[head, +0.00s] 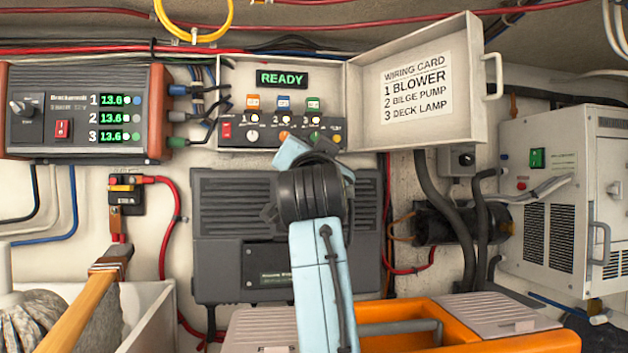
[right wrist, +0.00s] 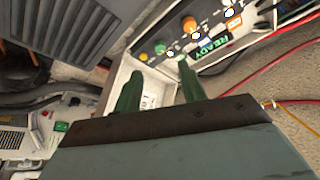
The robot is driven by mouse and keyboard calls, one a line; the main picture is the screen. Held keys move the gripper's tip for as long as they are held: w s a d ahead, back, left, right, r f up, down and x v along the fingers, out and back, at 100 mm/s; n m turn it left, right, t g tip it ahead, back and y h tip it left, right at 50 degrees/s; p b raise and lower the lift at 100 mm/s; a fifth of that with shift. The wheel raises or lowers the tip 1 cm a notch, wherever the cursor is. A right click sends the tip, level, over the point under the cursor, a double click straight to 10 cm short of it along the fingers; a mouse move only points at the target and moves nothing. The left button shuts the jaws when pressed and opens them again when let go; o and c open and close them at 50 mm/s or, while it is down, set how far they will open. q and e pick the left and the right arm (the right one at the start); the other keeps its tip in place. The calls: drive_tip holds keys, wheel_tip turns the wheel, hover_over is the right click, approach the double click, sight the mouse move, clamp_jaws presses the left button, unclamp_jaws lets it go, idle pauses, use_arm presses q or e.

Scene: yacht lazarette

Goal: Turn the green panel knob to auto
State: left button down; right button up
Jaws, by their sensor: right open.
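The switch panel (head: 232,100) is an open box on the wall with a lit READY display (head: 282,78). Its lower row of knobs includes a green knob (head: 315,136), partly hidden behind my right gripper (head: 312,150). The green knob also shows in the right wrist view (right wrist: 160,48), between an orange knob (right wrist: 189,23) and a yellow-orange one (right wrist: 143,57). My right gripper (right wrist: 158,75) is open and empty, its two fingers pointing toward the panel near the green knob. I cannot tell the knob's setting. My left gripper is not in view.
The panel's open lid (head: 430,85) with a wiring card stands to the right. A charger with red switch (head: 85,110) is at left. A grey box (head: 225,235) hangs below the panel. An orange toolbox (head: 500,340) and a wooden handle (head: 85,305) are in front.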

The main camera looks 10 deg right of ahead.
drive_tip(key=shift+b+v, duration=0.6)
drive_tip(key=shift+v, duration=0.9)
